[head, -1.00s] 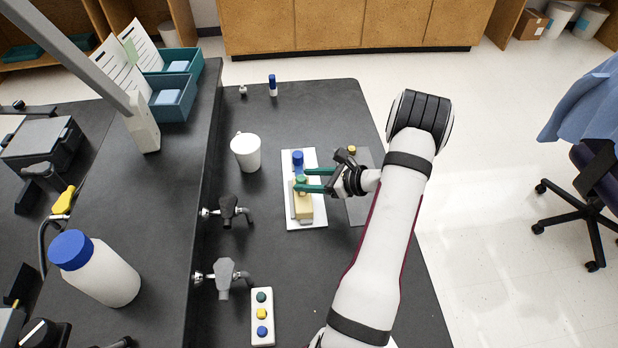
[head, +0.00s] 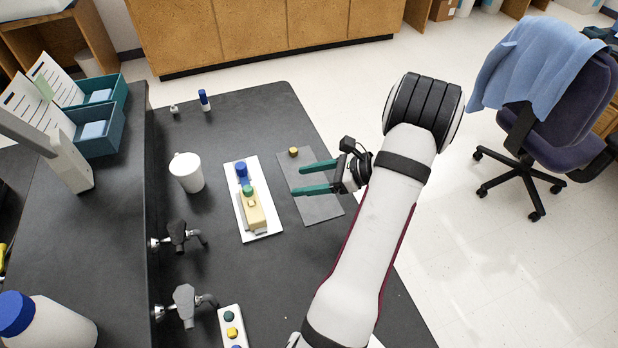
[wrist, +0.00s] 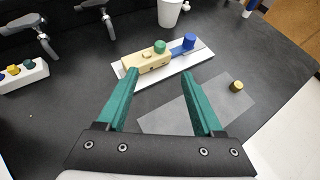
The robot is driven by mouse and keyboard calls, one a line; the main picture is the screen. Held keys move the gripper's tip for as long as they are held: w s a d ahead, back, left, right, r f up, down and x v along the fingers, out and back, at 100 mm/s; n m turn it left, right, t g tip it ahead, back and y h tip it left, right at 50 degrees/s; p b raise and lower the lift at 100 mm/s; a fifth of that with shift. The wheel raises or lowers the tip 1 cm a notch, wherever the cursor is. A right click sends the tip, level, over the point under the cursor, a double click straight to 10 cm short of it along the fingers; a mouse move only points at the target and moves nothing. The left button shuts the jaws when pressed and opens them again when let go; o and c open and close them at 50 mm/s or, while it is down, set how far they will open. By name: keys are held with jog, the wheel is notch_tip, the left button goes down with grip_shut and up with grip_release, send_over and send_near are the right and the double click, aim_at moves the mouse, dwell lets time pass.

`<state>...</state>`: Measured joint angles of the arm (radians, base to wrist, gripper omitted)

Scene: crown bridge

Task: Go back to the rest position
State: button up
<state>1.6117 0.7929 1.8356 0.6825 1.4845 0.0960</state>
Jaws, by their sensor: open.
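My gripper (head: 302,178) is open and empty, with two green fingers, above the grey mat (head: 314,209) to the right of the white board. The fingers also show in the wrist view (wrist: 157,88), spread apart with nothing between them. The white board (head: 262,233) carries a tan block (head: 253,212) with a green knob (head: 248,190) on it and a blue piece with a round blue top (head: 241,169). In the wrist view the tan block (wrist: 146,63), green knob (wrist: 160,47) and blue top (wrist: 189,41) lie beyond the fingertips, clear of them.
A small gold-coloured piece (head: 293,152) stands at the mat's far end. A white mug (head: 188,173), two taps (head: 184,300) and a strip with coloured knobs (head: 230,325) are to the left. A small blue-capped vial (head: 204,100) stands at the back. A chair (head: 560,110) is off to the right.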

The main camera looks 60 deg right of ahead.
jog(key=shift+s+d+r, duration=0.1)
jog(key=shift+s+r, duration=0.1)
jog(key=shift+s, duration=0.15)
jog(key=w+a+r+n+g+y, duration=0.2)
jog(key=w+a+r+n, duration=0.15)
jog(key=a, duration=0.35)
jog(key=w+a+r+n+g+y, duration=0.1)
jog(key=w+a+r+n+g, duration=0.2)
jog(key=a, duration=0.4)
jog(key=w+a+r+n+g+y, duration=0.2)
jog(key=w+a+n, duration=0.1)
jog(key=a+n, duration=0.3)
jog(key=s+a+r+n+g+h, duration=0.1)
jog(key=s+a+n+g, duration=0.2)
jog(key=a, duration=0.5)
jog(key=s+a+r+n+g+h, duration=0.1)
jog(key=s+a+n+g, duration=0.15)
jog(key=a+n, duration=0.4)
jog(key=s+a+n+h, duration=0.3)
jog(key=s+a+n, duration=0.2)
jog(key=s, duration=0.3)
jog(key=shift+f+n+h, duration=0.15)
jog(key=shift+n+h, duration=0.25)
jog(key=shift+n, duration=0.1)
